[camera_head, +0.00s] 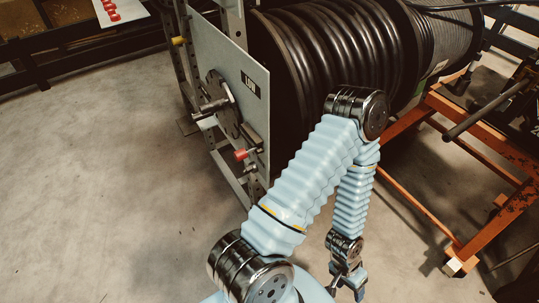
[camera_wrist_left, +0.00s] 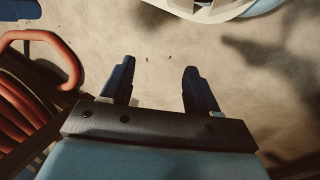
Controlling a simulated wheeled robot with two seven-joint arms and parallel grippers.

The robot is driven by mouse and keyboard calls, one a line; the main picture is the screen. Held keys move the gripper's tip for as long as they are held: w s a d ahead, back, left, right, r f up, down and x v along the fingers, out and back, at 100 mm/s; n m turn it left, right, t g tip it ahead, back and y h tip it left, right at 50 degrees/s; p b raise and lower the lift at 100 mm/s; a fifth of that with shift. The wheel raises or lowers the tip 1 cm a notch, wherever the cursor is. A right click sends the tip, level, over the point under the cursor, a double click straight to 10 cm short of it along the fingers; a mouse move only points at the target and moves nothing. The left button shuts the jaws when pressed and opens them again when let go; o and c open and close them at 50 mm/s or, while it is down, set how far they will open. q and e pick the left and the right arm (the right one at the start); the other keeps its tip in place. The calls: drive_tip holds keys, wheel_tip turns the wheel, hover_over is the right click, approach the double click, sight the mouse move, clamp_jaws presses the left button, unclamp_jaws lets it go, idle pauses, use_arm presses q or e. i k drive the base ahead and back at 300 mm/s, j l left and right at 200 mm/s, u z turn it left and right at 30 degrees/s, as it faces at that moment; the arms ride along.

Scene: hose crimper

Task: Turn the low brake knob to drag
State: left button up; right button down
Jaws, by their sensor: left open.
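The low brake knob (camera_head: 222,103) is a dark round disc with a bar-like grip standing out from it. It sits on a grey upright plate (camera_head: 208,58) beside a black hose reel, under a dark label (camera_head: 250,85) that seems to read LOW. My left gripper (camera_head: 347,287) hangs low at the bottom of the head view, below and right of the knob and well apart from it. In the left wrist view its two dark fingers (camera_wrist_left: 160,88) are spread, with only floor between them. The knob is not visible there. My right gripper is not in view.
A red-tipped lever (camera_head: 241,154) juts from the plate's lower edge. The black hose reel (camera_head: 325,50) and an orange frame (camera_head: 490,130) stand right of the plate. A red-orange coiled hose (camera_wrist_left: 25,95) lies left in the wrist view. Floor (camera_head: 100,170) at left is clear.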

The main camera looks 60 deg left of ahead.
sight(252, 167)
drive_tip(key=k+u, duration=0.1)
drive_tip(key=u, duration=0.3)
drive_tip(key=k+u, duration=0.15)
drive_tip(key=u, duration=0.25)
drive_tip(key=j+u, duration=0.1)
drive_tip(key=u, duration=0.3)
drive_tip(key=i+u, duration=0.15)
drive_tip(key=u, duration=0.25)
drive_tip(key=i+j+u, duration=0.1)
drive_tip(key=u, duration=0.3)
